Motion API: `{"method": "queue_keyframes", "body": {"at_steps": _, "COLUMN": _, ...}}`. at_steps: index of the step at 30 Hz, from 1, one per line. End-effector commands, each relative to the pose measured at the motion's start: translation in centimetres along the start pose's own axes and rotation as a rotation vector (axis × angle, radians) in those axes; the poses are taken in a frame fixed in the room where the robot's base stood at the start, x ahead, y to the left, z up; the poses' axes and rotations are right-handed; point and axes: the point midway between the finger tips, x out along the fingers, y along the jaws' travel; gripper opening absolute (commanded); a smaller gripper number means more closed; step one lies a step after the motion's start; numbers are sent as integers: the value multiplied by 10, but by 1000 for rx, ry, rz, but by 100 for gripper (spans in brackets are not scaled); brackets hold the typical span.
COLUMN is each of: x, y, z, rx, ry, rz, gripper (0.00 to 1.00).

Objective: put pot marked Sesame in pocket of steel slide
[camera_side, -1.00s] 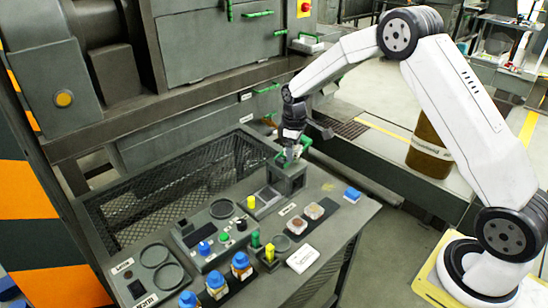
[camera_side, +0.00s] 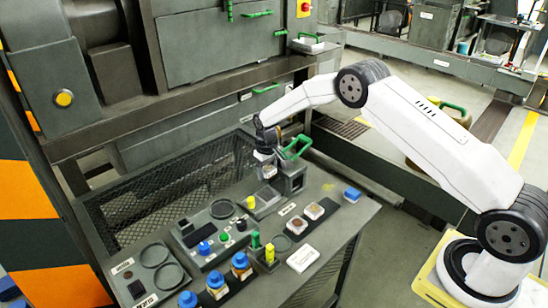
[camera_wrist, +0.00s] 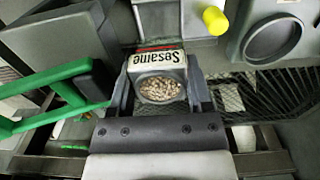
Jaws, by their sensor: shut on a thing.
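The pot marked Sesame (camera_wrist: 158,78) is between my gripper's fingers (camera_wrist: 160,92) in the wrist view, its label readable and pale seeds showing inside. In the side view my gripper (camera_side: 264,158) holds the pot (camera_side: 267,171) above the panel, left of a grey block with a green handle (camera_side: 298,147). The gripper is shut on the pot. A grey slide with a square recess (camera_side: 266,197) lies below and in front of the pot in the side view. Whether the pot touches anything beneath it cannot be told.
Two small filled pots (camera_side: 313,211) sit on the panel. Blue-capped jars (camera_side: 241,264) stand at the front. A yellow knob (camera_side: 251,202) sits near the slide and shows in the wrist view (camera_wrist: 215,20).

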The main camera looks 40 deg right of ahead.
Motion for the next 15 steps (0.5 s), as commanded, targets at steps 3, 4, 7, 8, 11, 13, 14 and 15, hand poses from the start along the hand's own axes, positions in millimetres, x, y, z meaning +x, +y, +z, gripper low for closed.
{"method": "queue_keyframes", "body": {"at_steps": 3, "x": 5, "y": 0, "z": 0, "rx": 0, "ry": 1, "rz": 0, "gripper": 0}}
{"method": "queue_keyframes", "body": {"at_steps": 4, "x": 5, "y": 0, "z": 0, "rx": 0, "ry": 1, "rz": 0, "gripper": 0}}
{"method": "queue_keyframes", "body": {"at_steps": 7, "x": 5, "y": 0, "z": 0, "rx": 0, "ry": 1, "rz": 0, "gripper": 0}}
{"method": "queue_keyframes", "body": {"at_steps": 8, "x": 5, "y": 0, "z": 0, "rx": -1, "ry": 1, "rz": 0, "gripper": 0}}
{"method": "queue_keyframes", "body": {"at_steps": 11, "x": 6, "y": 0, "z": 0, "rx": -1, "ry": 1, "rz": 0, "gripper": 0}}
{"method": "queue_keyframes", "body": {"at_steps": 13, "x": 8, "y": 0, "z": 0, "rx": -1, "ry": 1, "rz": 0, "gripper": 0}}
{"method": "queue_keyframes", "body": {"at_steps": 14, "x": 9, "y": 0, "z": 0, "rx": -1, "ry": 1, "rz": 0, "gripper": 0}}
{"method": "queue_keyframes", "body": {"at_steps": 15, "x": 10, "y": 0, "z": 0, "rx": -1, "ry": 1, "rz": 0, "gripper": 0}}
